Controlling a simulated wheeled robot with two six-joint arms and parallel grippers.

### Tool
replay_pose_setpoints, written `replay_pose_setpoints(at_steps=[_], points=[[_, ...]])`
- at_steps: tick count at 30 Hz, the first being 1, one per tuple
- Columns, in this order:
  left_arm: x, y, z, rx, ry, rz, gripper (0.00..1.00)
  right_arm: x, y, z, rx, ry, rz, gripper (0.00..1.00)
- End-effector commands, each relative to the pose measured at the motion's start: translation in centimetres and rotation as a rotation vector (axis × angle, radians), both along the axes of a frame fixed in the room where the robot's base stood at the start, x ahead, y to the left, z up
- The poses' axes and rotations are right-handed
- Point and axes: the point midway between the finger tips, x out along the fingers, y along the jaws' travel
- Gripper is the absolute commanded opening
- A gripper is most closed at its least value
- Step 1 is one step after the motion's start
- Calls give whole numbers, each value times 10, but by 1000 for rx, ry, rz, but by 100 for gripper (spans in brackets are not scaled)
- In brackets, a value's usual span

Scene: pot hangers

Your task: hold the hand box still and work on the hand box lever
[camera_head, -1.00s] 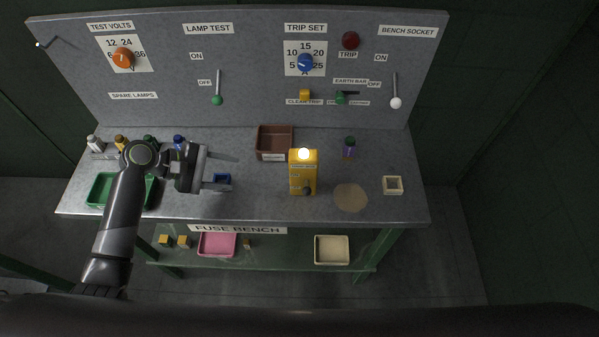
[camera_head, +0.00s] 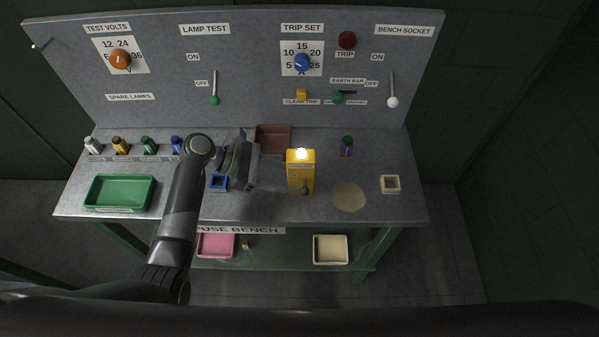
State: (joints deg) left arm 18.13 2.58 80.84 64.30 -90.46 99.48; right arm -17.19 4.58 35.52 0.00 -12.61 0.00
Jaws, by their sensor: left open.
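The hand box (camera_head: 300,178) is a yellow upright box on the bench, right of the middle, with a lit lamp on top. A small dark knob on the lower part of its front looks like the hand box lever (camera_head: 304,190); its exact setting is too small to tell. My left gripper (camera_head: 250,165) is just left of the hand box, with a gap between them. It is open and empty, though its fingers are partly hidden by its own body. My right gripper does not show.
A brown tray (camera_head: 273,132) stands behind my left gripper. A blue square holder (camera_head: 218,190), a green tray (camera_head: 92,193) and several lamps stand to the left. A purple-and-green lamp (camera_head: 347,148), a round tan mat (camera_head: 348,196) and a cream square holder (camera_head: 398,184) are to the right.

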Motion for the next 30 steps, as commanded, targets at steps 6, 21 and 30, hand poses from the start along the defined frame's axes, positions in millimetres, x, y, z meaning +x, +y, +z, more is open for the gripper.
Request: replay_pose_setpoints(at_steps=[6, 21, 30], points=[[0, -28, -14, -2, 0, -2, 51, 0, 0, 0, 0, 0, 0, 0], [0, -48, -26, 1, -3, -1, 51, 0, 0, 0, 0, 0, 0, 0], [0, -48, -26, 1, -3, -1, 27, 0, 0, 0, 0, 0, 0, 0]])
